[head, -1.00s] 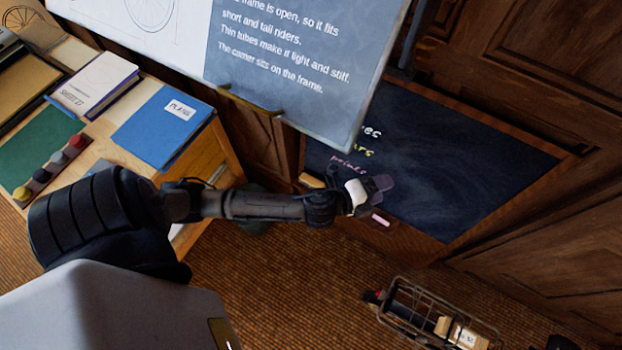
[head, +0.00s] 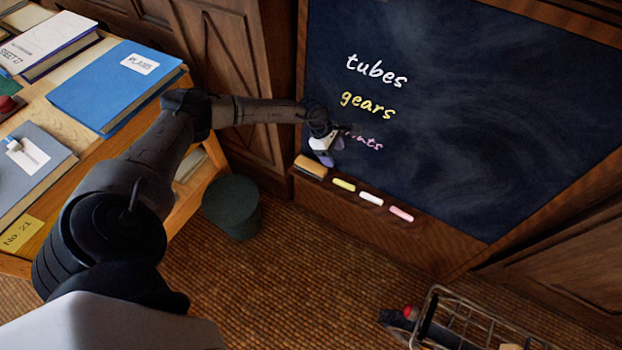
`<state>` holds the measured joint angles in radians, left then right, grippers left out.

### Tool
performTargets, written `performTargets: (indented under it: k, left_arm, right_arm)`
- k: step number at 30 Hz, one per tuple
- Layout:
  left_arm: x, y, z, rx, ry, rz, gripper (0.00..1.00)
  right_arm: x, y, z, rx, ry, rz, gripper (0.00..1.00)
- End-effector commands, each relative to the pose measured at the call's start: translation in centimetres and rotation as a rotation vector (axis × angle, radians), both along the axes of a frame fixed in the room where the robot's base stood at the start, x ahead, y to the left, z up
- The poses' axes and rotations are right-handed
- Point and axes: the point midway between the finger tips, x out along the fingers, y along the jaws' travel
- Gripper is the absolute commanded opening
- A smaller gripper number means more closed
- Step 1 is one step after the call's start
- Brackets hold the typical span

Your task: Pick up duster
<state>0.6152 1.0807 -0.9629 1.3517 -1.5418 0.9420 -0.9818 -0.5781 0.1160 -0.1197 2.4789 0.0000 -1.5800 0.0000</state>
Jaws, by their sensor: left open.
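The duster (head: 311,167) is a small tan block. It lies at the left end of the chalk ledge under the blackboard (head: 440,130). My left gripper (head: 329,158) is just above and to the right of the duster, in front of the lower left of the board. It is open and partly covers the pink word there. It looks apart from the duster, though the exact gap is hard to judge. My right gripper is not in view.
Yellow (head: 343,184), white (head: 371,198) and pink (head: 401,213) chalks lie right of the duster. A desk with books (head: 115,85) stands left. A dark green bin (head: 232,206) is below my arm. A wire basket (head: 480,325) is at the lower right.

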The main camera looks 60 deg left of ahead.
Motion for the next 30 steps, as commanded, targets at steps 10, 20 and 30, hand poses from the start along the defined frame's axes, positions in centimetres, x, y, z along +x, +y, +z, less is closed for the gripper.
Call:
performTargets:
  k: [10,20,30]
  left_arm:
    - [-2.7,9.7,-3.0,0.248,0.154,-0.06,0.66]
    - [-2.9,10.1,-6.1,0.265,0.172,-0.066,0.66]
    - [-2.5,9.5,-11.2,0.264,0.169,-0.064,0.66]
  right_arm:
    - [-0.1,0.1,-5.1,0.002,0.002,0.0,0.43]
    - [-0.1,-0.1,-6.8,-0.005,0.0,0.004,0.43]
    - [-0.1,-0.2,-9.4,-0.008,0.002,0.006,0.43]
